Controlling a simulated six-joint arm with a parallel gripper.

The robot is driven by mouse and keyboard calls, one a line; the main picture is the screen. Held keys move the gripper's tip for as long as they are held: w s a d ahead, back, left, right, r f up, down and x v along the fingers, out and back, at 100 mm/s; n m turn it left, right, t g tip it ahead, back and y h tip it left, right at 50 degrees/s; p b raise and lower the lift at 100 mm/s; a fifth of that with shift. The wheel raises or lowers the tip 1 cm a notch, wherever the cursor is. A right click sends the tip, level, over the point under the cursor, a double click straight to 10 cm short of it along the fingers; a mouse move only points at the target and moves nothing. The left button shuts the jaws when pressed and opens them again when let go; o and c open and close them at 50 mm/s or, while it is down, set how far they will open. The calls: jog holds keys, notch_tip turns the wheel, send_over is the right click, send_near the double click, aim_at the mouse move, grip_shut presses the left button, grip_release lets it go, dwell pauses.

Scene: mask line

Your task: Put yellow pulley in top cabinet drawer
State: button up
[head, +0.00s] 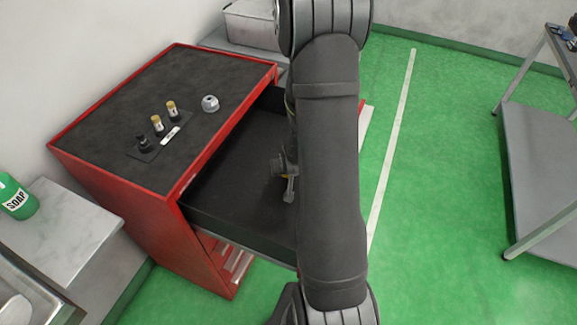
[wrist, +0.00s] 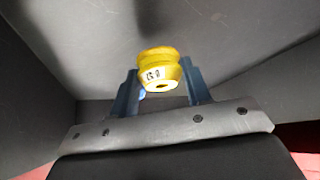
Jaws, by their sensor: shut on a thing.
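The yellow pulley (wrist: 158,68) is between the two fingers of my gripper (wrist: 160,90) in the wrist view, and the gripper is shut on it. In the head view my gripper (head: 286,182) is over the open top drawer (head: 230,165) of the red cabinet (head: 150,215), partly behind my arm. The pulley is mostly hidden there. Dark grey drawer surfaces surround the pulley in the wrist view. I cannot tell whether the pulley touches the drawer floor.
On the cabinet top (head: 185,75) are a grey round part (head: 210,103) and a small holder (head: 160,140) with several fittings. A soap bottle (head: 15,197) stands on the left counter (head: 60,230). A grey metal table (head: 540,150) stands at the right. Green floor between is clear.

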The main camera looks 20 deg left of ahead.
jog(key=shift+f, duration=0.35)
jog(key=o, duration=1)
jog(key=shift+r, duration=0.1)
jog(key=shift+r, duration=0.6)
jog(key=v, duration=0.7)
jog(key=shift+r, duration=0.15)
jog(key=shift+s, duration=0.1)
